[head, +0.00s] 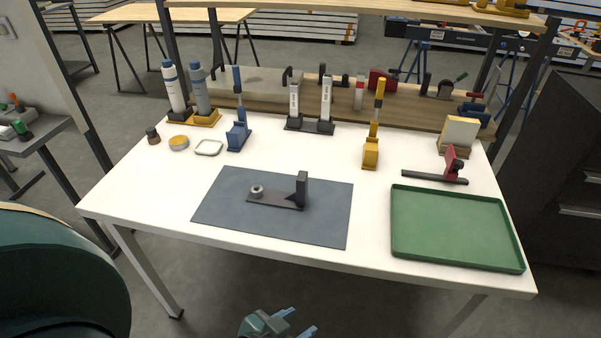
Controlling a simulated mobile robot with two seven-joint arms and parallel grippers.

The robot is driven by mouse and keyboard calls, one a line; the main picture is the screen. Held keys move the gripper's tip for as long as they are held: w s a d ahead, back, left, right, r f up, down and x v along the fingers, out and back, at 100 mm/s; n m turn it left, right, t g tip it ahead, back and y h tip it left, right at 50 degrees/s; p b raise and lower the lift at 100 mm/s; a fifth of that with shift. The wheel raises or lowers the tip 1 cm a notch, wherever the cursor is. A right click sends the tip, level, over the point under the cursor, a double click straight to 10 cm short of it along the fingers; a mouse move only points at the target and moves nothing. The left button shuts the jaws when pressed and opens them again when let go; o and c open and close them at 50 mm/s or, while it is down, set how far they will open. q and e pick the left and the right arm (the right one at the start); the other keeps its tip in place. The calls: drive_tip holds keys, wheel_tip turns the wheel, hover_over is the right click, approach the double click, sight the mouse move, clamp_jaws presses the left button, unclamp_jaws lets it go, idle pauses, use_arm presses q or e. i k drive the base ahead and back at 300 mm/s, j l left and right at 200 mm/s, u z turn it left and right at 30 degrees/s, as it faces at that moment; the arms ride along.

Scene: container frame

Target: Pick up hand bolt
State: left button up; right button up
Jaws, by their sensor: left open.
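No part is clearly recognisable as the hand bolt. A dark bracket (284,198) with a flat base and an upright post lies on the grey mat (225,215). A small grey ring-like piece (257,191) sits on its left end; I cannot tell if it is a bolt or nut. A small dark brown knob-like piece (152,136) stands at the table's left. My left gripper (295,322) is at the bottom edge of the view, open and empty, in front of the table and apart from everything on it. My right gripper is out of view.
A green tray (455,262) lies empty on the right of the white table (150,197). A red clamp-like tool (450,165) lies behind it. Blue (238,138) and yellow (371,152) upright tools, bottles (175,90) and small dishes (209,148) line the back. The front left is clear.

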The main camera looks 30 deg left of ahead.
sight(152, 131)
drive_tip(key=u, duration=1.8)
